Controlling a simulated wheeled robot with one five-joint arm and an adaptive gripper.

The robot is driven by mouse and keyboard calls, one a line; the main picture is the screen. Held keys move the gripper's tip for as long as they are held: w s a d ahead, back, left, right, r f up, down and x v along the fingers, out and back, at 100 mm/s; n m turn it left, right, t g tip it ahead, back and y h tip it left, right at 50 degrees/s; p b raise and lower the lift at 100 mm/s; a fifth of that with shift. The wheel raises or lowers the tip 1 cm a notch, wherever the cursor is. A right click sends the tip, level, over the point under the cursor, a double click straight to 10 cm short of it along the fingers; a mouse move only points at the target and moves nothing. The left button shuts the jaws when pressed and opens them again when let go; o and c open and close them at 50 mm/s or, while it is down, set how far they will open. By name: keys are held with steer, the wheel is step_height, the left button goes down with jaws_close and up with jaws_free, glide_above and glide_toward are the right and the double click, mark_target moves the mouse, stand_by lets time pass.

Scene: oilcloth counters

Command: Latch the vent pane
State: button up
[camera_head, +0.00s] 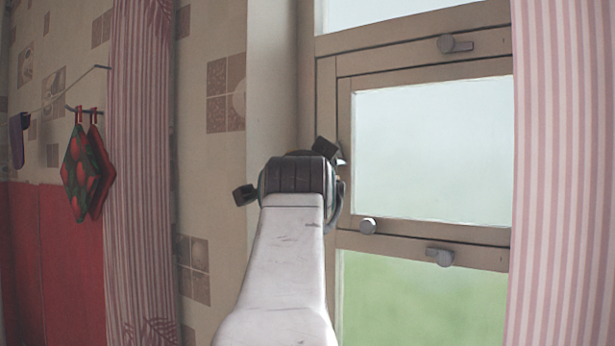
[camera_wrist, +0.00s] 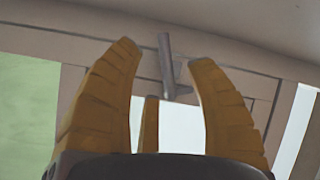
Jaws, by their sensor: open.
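The vent pane (camera_head: 432,150) is the pale framed middle pane of the window, and I cannot tell whether it stands fully flush. A grey latch handle (camera_wrist: 166,65) on the wooden frame shows in the wrist view, with a short arm to one side. My gripper (camera_wrist: 164,53) is open, its yellow fingers on either side of the handle in that view. I see no contact, and the depth between them is unclear. In the head view my arm covers the pane's left edge and hides the fingers.
Grey turn-buttons sit on the frame above (camera_head: 455,44) and below (camera_head: 440,257) the pane. A striped curtain (camera_head: 562,170) hangs at the right, another (camera_head: 140,170) at the left. Red pot holders (camera_head: 86,172) hang from a hook on the left wall.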

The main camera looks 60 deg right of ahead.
steer(key=shift+m, duration=0.6)
steer(key=shift+p+x, duration=2.55)
steer(key=shift+x, duration=1.15)
steer(key=shift+o, duration=0.2)
steer(key=shift+r, duration=0.1)
jaws_close()
